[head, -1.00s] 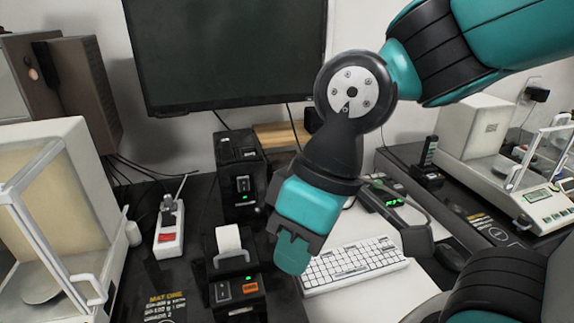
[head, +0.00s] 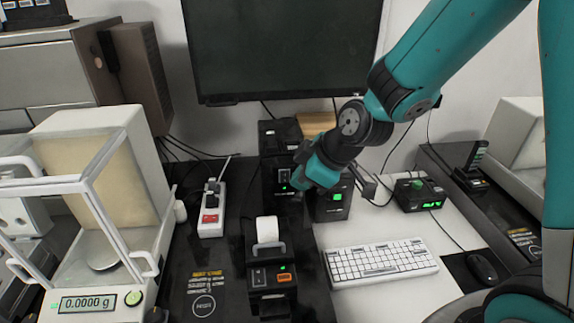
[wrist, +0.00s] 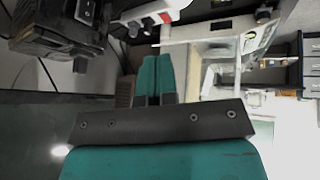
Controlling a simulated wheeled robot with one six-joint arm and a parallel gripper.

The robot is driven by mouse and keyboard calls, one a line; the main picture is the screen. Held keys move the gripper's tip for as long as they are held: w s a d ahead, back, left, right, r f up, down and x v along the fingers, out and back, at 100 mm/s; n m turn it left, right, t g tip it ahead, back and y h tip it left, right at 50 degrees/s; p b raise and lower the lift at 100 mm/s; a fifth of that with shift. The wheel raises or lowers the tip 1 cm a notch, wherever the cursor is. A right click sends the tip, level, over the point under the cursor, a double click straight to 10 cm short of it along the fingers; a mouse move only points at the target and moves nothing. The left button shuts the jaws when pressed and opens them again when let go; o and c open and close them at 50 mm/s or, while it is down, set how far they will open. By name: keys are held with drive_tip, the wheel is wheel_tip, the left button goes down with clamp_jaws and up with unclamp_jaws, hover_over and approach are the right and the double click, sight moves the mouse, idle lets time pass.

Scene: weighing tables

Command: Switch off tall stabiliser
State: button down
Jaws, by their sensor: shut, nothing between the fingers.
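The tall stabiliser (head: 280,140) is a tall black box standing below the monitor in the head view. Its front carries a rocker switch (head: 284,175) with a small green light below it. My gripper (head: 298,180) is shut and empty, with its teal fingers just right of that switch. I cannot tell whether they touch the box. In the wrist view, the shut fingers (wrist: 155,75) lie side by side. A black box with a rocker switch (wrist: 85,10) shows at the upper left there; which device it is I cannot tell.
A shorter black box with a lit green switch (head: 337,196) stands right of the tall one. A label printer (head: 268,270) stands in front, a power strip (head: 212,210) to the left, and a keyboard (head: 380,262) at front right. A glass-doored balance (head: 100,190) fills the left.

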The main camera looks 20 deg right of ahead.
sight(287, 176)
drive_tip(key=w+d+f+n+t+h+p, duration=0.1)
drive_tip(key=w+d+f+n, duration=0.1)
drive_tip(key=w+d+f, duration=0.1)
drive_tip(key=shift+w+d+f+t, duration=0.2)
drive_tip(key=shift+w+d+t, duration=0.3)
drive_tip(key=shift+w, duration=0.45)
drive_tip(key=w+f+p, duration=0.1)
drive_tip(key=w+f, duration=0.1)
drive_tip(key=w, duration=0.1)
drive_tip(key=w+a+f+p, duration=0.1)
drive_tip(key=w+f+p, duration=0.1)
drive_tip(key=w, duration=0.1)
drive_tip(key=w+a+f+p, duration=0.1)
drive_tip(key=w+f, duration=0.1)
drive_tip(key=f, duration=0.1)
drive_tip(key=shift+w+a+f+p, duration=0.1)
drive_tip(key=shift+w+p, duration=0.3)
drive_tip(key=shift+w, duration=0.3)
drive_tip(key=shift+w+f, duration=0.1)
